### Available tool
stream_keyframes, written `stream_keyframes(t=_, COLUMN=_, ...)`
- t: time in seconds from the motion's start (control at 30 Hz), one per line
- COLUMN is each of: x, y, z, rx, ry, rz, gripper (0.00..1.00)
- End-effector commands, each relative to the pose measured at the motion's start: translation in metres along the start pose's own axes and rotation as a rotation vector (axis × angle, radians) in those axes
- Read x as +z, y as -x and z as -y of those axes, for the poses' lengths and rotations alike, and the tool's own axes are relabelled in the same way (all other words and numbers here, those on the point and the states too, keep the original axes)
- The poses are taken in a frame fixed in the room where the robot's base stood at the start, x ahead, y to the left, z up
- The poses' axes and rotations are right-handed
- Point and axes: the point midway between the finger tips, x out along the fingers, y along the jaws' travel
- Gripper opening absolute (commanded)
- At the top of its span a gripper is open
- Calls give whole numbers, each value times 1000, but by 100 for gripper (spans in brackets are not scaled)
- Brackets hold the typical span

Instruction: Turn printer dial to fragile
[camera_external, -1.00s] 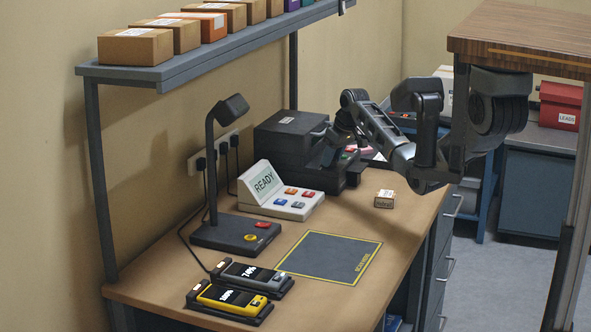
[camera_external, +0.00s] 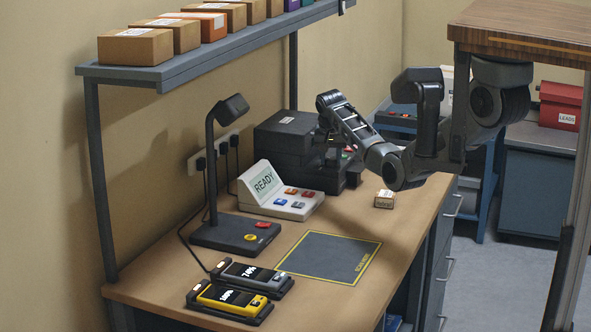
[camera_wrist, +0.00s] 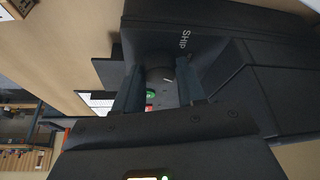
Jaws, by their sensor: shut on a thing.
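The dark printer (camera_external: 285,130) stands at the back of the bench against the wall. In the wrist view its black body (camera_wrist: 172,38) bears the word SHIP in white. My gripper (camera_wrist: 158,84) reaches the printer's front, with one finger on each side of a dark round dial (camera_wrist: 158,73). It is shut on the dial. A pale line shows at the dial's edge. A green button (camera_wrist: 151,93) shows between the fingers just below it. The dial's setting labels cannot be read. In the external view my arm hides the dial and most of the gripper.
A white console (camera_external: 262,195) reading READY, with several coloured buttons, stands left of the printer. A small carton (camera_external: 384,199) sits right of it near the bench edge.

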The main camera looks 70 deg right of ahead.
Motion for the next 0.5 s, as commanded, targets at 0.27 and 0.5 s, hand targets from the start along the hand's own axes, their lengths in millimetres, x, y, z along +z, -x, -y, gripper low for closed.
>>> stream_keyframes(t=0.27, x=0, y=0, z=2, rx=66, ry=-162, rz=0, gripper=9)
stream_keyframes(t=0.5, x=0, y=0, z=2, rx=97, ry=-237, rz=1, gripper=9)
